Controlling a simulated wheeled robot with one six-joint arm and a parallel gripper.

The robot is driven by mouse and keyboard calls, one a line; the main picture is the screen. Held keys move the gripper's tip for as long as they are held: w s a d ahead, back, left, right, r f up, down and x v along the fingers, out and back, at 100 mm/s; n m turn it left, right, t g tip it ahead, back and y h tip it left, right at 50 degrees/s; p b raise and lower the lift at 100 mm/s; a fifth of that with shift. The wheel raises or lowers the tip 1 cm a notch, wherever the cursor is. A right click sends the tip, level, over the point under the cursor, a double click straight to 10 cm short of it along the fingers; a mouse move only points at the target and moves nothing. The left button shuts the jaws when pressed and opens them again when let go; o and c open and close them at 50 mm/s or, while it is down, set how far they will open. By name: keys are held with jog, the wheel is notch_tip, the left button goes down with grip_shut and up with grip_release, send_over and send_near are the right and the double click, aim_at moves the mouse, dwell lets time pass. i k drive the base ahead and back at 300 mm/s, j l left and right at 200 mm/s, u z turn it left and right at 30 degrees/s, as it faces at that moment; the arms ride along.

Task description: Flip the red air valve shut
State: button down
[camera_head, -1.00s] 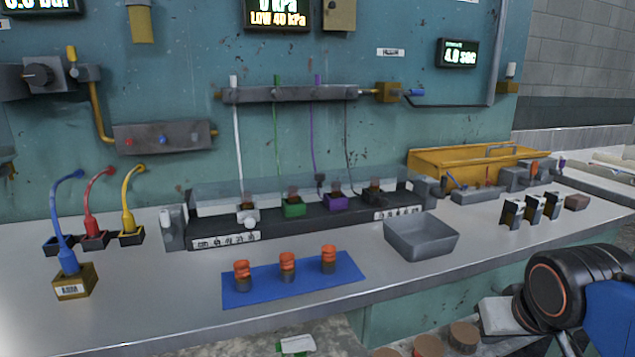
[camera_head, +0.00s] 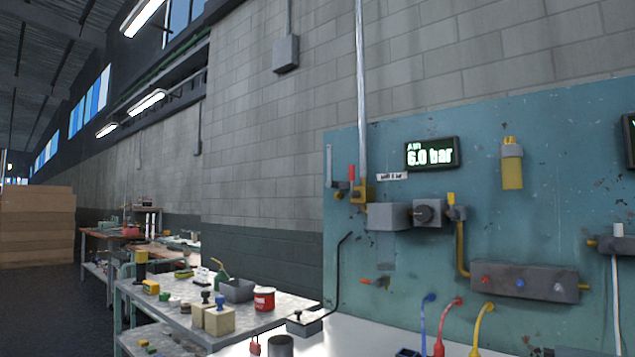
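The red air valve lever (camera_head: 351,172) stands upright, left of the vertical supply pipe near the left edge of the teal panel. It sits just above a yellow-brass valve body (camera_head: 362,194). To the right, a dark display (camera_head: 432,153) reads AIR 6.0 bar. A small white label (camera_head: 392,177) is below the display, too small to read surely. My gripper is not in view, so its state and hold cannot be seen.
A grey regulator with a knob (camera_head: 428,212) is right of the valve. Blue, red and yellow hoses (camera_head: 443,325) rise at the bottom. A steel side bench (camera_head: 215,315) holds cans and blocks at left. Open floor (camera_head: 50,290) shows at far left.

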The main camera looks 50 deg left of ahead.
aim_at(351, 168)
jog(key=u, duration=1.55)
